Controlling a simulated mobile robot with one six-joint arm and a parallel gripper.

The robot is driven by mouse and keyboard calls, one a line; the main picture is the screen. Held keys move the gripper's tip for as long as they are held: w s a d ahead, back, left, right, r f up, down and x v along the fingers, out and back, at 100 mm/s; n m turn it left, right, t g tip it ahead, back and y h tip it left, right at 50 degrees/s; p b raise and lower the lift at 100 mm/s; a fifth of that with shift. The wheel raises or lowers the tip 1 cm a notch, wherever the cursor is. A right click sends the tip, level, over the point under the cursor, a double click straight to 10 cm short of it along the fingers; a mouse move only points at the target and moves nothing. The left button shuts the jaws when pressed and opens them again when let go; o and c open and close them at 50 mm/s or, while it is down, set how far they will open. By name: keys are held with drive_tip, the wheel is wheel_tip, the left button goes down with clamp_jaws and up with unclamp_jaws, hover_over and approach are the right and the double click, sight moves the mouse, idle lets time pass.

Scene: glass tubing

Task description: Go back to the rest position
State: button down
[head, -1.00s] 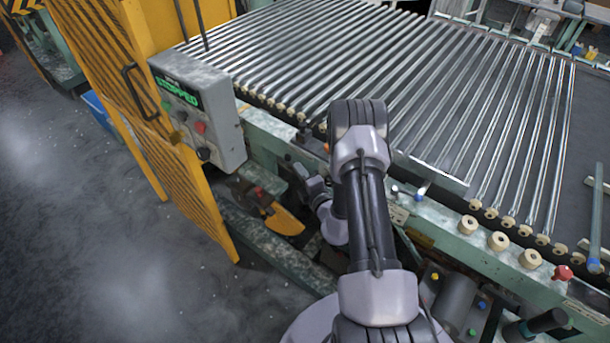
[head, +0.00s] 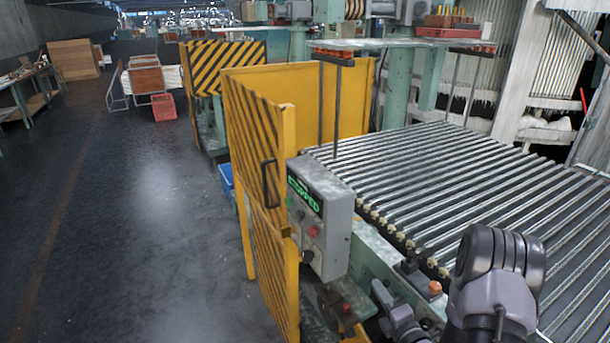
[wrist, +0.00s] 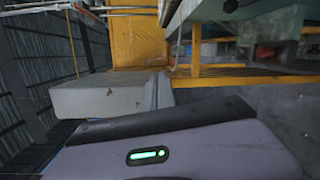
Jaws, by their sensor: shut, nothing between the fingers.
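My gripper's purple-grey housing (wrist: 175,150), with a lit green strip, fills the bottom of the wrist view. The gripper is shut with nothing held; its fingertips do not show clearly. In the head view my arm's dark ribbed joint (head: 500,255) is at the lower right, in front of the roller bed. Smaller grey wrist parts (head: 400,318) show to its left, low beside the machine's side. The rest of the arm is cut off by the bottom edge.
The roller bed (head: 440,170) lies behind my arm. A grey control box (head: 325,225) reading STOPPED and a yellow striped guard (head: 265,215) stand to the left. A red crate (head: 163,107) stands farther back. The grey floor (head: 130,230) at left is open.

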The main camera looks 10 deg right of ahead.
drive_tip(key=s+a+r+n+g+y+b, duration=0.1)
drive_tip(key=s+a+r+n+g+y, duration=0.3)
drive_tip(key=a+n, duration=0.3)
drive_tip(key=s+a+r+n+g+y+b, duration=0.1)
drive_tip(key=a+r+n+g+y, duration=0.15)
drive_tip(key=a+r+n, duration=0.45)
drive_tip(key=s+a+r+n+g+y+b, duration=0.2)
drive_tip(key=s+a+r+n+g+y, duration=0.1)
drive_tip(key=a+n+y, duration=0.4)
drive_tip(key=s+a+n+g+h+b, duration=0.1)
drive_tip(key=s+a+n+g+h, duration=0.2)
drive_tip(key=s+n, duration=0.35)
drive_tip(key=s+a+n+g+h+b, duration=0.1)
drive_tip(key=s+a+n+g+h, duration=0.2)
drive_tip(key=s+n, duration=0.3)
drive_tip(key=s+d+n+t+h+b, duration=0.2)
drive_tip(key=s+d+n+t+h, duration=0.2)
drive_tip(key=s+d+n+h, duration=0.3)
drive_tip(key=d+n+h, duration=0.1)
drive_tip(key=d+n, duration=0.2)
drive_tip(key=n, duration=0.2)
drive_tip(key=shift+s+f+b, duration=0.25)
drive_tip(key=shift+f+b, duration=0.05)
drive_tip(key=shift+b, duration=0.1)
